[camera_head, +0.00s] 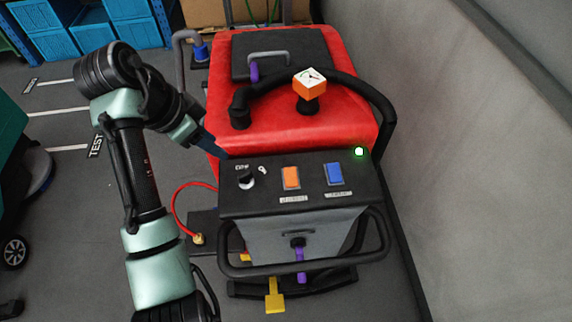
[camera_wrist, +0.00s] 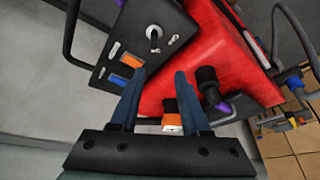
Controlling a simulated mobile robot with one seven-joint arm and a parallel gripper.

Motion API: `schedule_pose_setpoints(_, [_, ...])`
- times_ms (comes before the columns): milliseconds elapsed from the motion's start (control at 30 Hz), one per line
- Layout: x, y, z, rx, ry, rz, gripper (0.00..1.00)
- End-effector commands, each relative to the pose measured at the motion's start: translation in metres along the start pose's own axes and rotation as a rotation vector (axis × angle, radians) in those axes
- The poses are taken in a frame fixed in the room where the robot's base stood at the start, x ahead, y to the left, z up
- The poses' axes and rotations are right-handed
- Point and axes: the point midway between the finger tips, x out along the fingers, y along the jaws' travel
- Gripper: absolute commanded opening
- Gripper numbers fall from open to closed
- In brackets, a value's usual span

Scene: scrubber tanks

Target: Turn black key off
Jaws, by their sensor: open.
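The black key (camera_head: 245,178) sits at the left end of the machine's black control panel (camera_head: 262,205), with white markings beside it. In the wrist view the key (camera_wrist: 154,33) shows as a dark knob with a pale ring, beyond the fingertips and slightly left of the middle between them. My gripper (camera_head: 220,154) hovers near the panel's back left corner, apart from the key. In the wrist view my gripper (camera_wrist: 159,72) has its two blue fingers spread with nothing held between them.
An orange switch (camera_head: 291,178), a blue switch (camera_head: 334,174) and a lit green light (camera_head: 360,152) share the panel. A black steering bar with an orange-and-white cube (camera_head: 309,84) stands behind, over the red body (camera_head: 290,130). A handle rail (camera_head: 320,268) fronts the panel. A grey wall is right.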

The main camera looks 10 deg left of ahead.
Motion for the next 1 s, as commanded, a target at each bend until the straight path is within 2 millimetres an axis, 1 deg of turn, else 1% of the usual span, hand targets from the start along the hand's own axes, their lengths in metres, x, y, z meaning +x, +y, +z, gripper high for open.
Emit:
schedule_pose_setpoints(33, [0.0, 0.003, 0.007, 0.003, -0.01, 0.031, 0.46])
schedule_pose_setpoints(100, [0.003, 0.005, 0.011, 0.009, -0.017, 0.053, 0.46])
schedule_pose_setpoints(167, [0.008, 0.006, 0.012, 0.01, -0.018, 0.058, 0.46])
schedule_pose_setpoints(267, [0.022, 0.008, 0.012, 0.01, -0.019, 0.058, 0.46])
schedule_pose_setpoints(367, [0.039, 0.009, 0.011, 0.01, -0.019, 0.06, 0.46])
schedule_pose_setpoints(600, [0.09, 0.011, 0.012, 0.009, -0.02, 0.057, 0.46])
schedule_pose_setpoints(700, [0.107, 0.012, 0.012, 0.01, -0.019, 0.055, 0.46])
schedule_pose_setpoints(833, [0.121, 0.012, 0.013, 0.01, -0.018, 0.053, 0.46])
schedule_pose_setpoints(1000, [0.13, 0.012, 0.013, 0.011, -0.018, 0.051, 0.46])
